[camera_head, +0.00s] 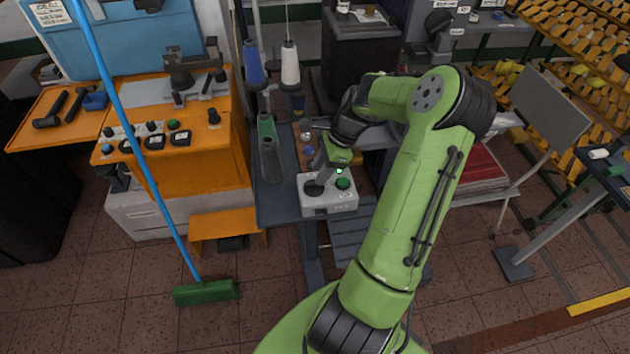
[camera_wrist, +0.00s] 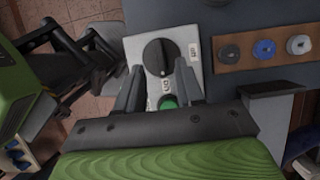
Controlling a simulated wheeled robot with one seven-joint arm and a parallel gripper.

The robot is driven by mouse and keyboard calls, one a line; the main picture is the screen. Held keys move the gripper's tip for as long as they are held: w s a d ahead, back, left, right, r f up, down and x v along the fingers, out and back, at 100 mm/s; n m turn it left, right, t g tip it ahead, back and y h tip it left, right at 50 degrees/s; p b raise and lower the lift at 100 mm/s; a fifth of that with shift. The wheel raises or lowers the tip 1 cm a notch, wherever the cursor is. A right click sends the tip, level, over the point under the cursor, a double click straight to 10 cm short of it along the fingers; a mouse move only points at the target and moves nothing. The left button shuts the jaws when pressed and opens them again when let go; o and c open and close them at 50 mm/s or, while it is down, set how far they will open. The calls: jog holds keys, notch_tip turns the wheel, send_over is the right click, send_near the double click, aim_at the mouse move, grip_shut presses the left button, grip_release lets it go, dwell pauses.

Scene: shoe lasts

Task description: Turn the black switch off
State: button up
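The black switch (camera_wrist: 158,57) is a round rotary knob with a raised bar on a light grey control box (camera_wrist: 138,48). In the head view the box (camera_head: 329,208) sits at the front of the workbench, and the dark knob (camera_head: 314,188) is partly hidden by my gripper. A green button (camera_wrist: 168,101) is on the same box, between my fingers in the wrist view. My gripper (camera_wrist: 159,66) is open and empty. Its two fingers point at the knob, one on each side of its lower part. I cannot tell whether they touch it.
In the wrist view, a brown strip with several round knobs (camera_wrist: 264,49) lies right of the box. In the head view, grey and green cones (camera_head: 271,160) stand left of it. An orange machine (camera_head: 200,155) and a blue-handled broom (camera_head: 206,291) are farther left.

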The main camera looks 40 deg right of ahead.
aim_at(314, 185)
jog(key=x, duration=0.4)
grip_shut()
